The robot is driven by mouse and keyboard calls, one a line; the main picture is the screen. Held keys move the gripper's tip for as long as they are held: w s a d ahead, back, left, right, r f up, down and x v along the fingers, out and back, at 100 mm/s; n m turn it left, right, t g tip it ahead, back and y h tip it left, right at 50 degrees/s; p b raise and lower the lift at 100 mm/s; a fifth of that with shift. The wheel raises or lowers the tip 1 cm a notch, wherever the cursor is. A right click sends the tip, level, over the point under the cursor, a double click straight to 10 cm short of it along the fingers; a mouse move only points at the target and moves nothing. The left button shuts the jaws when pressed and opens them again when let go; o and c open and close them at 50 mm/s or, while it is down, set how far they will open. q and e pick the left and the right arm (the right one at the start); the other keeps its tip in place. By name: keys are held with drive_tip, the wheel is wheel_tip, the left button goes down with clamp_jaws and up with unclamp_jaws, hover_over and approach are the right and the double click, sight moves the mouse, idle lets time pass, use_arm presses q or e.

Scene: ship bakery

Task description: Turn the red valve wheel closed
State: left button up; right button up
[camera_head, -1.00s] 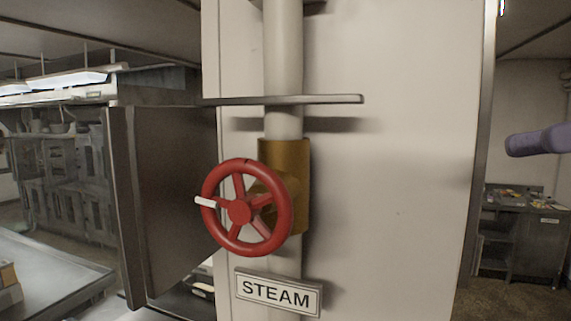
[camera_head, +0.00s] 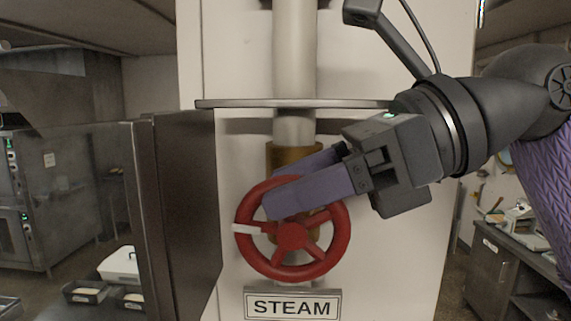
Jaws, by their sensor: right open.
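The red valve wheel (camera_head: 340,250) is mounted on a brass valve body (camera_head: 278,155) on a pale vertical pipe. A white mark (camera_head: 247,229) on a spoke and the rim points left. My right gripper (camera_head: 285,188) reaches in from the right at the top of the wheel, its purple fingers open. The nearer finger overlaps the upper-left rim and spokes in the picture; the farther one lies behind it, near the brass body. I cannot tell whether either finger touches the wheel. My left gripper is not in view.
A thin metal shelf (camera_head: 240,103) crosses the pipe above the wheel. A dark panel (camera_head: 180,200) juts out at the wheel's left. A STEAM sign (camera_head: 292,306) sits just below. The white wall (camera_head: 400,265) right of the wheel is clear.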

drive_tip(key=shift+a+f, duration=0.15)
drive_tip(key=shift+a, duration=0.2)
drive_tip(key=shift+d, duration=0.15)
clamp_jaws()
